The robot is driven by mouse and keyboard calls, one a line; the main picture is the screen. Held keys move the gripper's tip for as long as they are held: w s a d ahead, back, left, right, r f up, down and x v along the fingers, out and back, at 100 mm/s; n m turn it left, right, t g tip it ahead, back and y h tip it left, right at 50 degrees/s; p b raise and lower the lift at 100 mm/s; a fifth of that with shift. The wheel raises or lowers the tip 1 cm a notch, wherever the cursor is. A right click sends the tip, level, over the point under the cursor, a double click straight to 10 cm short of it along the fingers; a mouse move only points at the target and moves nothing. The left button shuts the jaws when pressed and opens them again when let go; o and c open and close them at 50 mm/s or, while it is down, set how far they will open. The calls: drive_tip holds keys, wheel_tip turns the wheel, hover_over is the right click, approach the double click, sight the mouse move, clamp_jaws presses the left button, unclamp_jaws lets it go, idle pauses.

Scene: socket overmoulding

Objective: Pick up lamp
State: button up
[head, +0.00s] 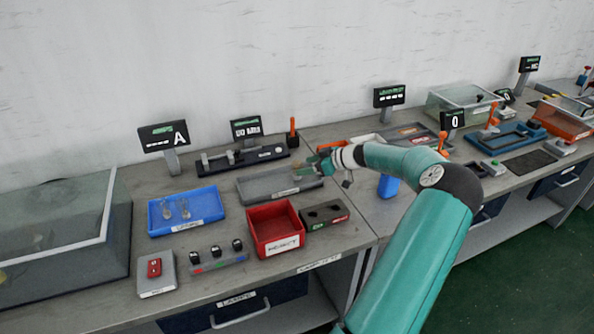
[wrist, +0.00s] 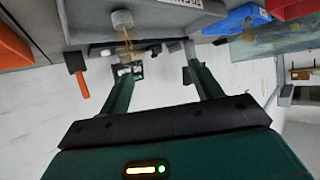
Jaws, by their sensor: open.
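Two clear glass lamps (head: 176,208) stand in the blue tray (head: 154,222) at the left in the head view. My gripper (head: 308,170) is over the right end of the grey tray (head: 262,190), away from the blue tray. In the wrist view, which looks upside down, my gripper (wrist: 163,75) has its two green fingers apart with nothing clearly between them. Beyond the left finger, at the grey tray (wrist: 150,18), is a lamp-like piece (wrist: 122,20) with a pale round end and a clear, amber-tinted part. Its contact with the finger cannot be told.
A red bin (head: 272,228) and a black two-hole block (head: 325,214) stand in front of the grey tray. A dark fixture with an orange handle (head: 292,132) stands behind. A glass-walled box (head: 60,235) is at far left. A red-button box (head: 155,272) sits near the front edge.

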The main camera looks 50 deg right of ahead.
sight(293, 166)
drive_tip(key=s+d+f+t+h, duration=0.1)
drive_tip(key=s+d, duration=0.2)
drive_tip(key=d, duration=0.2)
drive_tip(key=shift+m, duration=0.3)
drive_tip(key=x, duration=0.8)
drive_tip(key=shift+a, duration=0.2)
drive_tip(key=shift+x, duration=2.6)
drive_tip(key=shift+a+r, duration=0.15)
drive_tip(key=c, duration=1.1)
drive_tip(key=shift+o, duration=0.2)
